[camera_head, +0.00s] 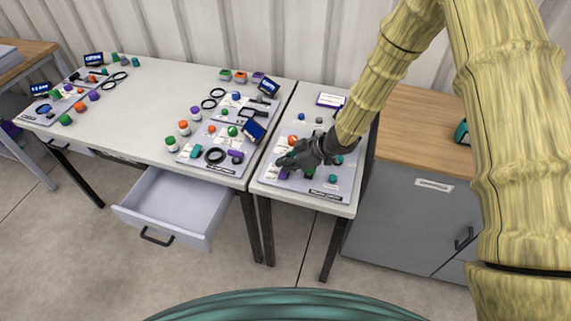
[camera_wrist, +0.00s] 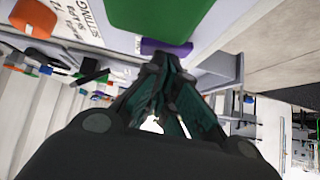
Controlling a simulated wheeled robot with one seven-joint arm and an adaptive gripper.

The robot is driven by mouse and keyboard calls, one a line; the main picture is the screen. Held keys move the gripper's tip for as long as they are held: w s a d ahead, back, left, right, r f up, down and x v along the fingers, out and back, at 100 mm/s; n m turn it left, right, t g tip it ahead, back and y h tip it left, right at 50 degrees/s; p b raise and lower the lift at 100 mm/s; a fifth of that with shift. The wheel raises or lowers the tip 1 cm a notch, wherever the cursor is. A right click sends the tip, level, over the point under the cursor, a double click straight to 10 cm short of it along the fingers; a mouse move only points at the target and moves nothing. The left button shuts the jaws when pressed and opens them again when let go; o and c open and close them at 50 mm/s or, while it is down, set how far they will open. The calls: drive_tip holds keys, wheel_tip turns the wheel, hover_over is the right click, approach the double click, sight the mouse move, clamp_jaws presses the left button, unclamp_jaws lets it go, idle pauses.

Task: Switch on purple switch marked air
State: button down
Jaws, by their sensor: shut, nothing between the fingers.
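My gripper (camera_head: 284,162) is over the grey control panel (camera_head: 338,192) on the small right-hand table. A small purple part (camera_head: 283,174) shows just below the fingertips, at the panel's left side. In the wrist view the shut, empty fingertips (camera_wrist: 160,62) are right at a purple switch (camera_wrist: 168,47), with a partly hidden small label beside it. I cannot tell whether they touch it, and its position is hard to read. A large green part (camera_wrist: 160,15) stands close by it.
An orange part (camera_wrist: 32,20) and printed text are also close in the wrist view. A teal knob (camera_head: 332,179) and an orange knob (camera_head: 292,140) are on the same panel. A long table with more panels stands left, its drawer (camera_head: 172,203) open. A wood-topped cabinet (camera_head: 415,125) stands right.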

drive_tip(key=r+p, duration=0.3)
drive_tip(key=r, duration=0.1)
drive_tip(key=shift+s+a, duration=0.1)
drive_tip(key=shift+s, duration=0.25)
drive_tip(key=s+b+v, duration=0.1)
drive_tip(key=b+v, duration=0.1)
drive_tip(key=v, duration=0.8)
drive_tip(key=shift+s+a, duration=0.25)
drive_tip(key=shift+s, duration=0.1)
drive_tip(key=shift+f, duration=0.15)
